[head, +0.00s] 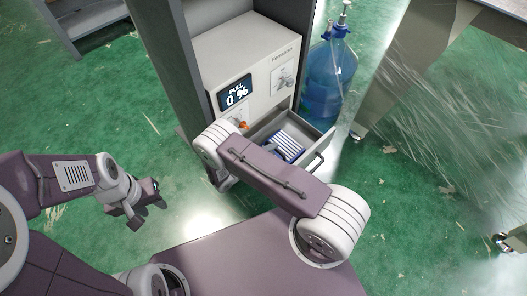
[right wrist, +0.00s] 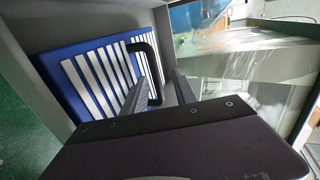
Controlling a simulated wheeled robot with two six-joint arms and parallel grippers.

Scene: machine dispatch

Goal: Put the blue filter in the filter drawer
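The blue filter (head: 287,144), with white slats, is inside the open filter drawer (head: 325,140) at the foot of the machine in the head view. My right forearm covers part of the drawer. In the right wrist view the filter (right wrist: 85,72) lies against the drawer walls, with its black handle (right wrist: 150,62) facing my fingers. My right gripper (right wrist: 160,95) has its fingers apart close to the handle; its contact with the handle is unclear. I cannot tell whether the filter is fully seated. My left gripper (head: 144,208) is open and empty over the floor, left of the machine.
The machine (head: 245,55) has a screen reading "PULL 0 %" (head: 236,93) and an orange knob (head: 242,124). A blue water bottle (head: 328,80) stands right of it. A grey table (head: 420,60) is further right.

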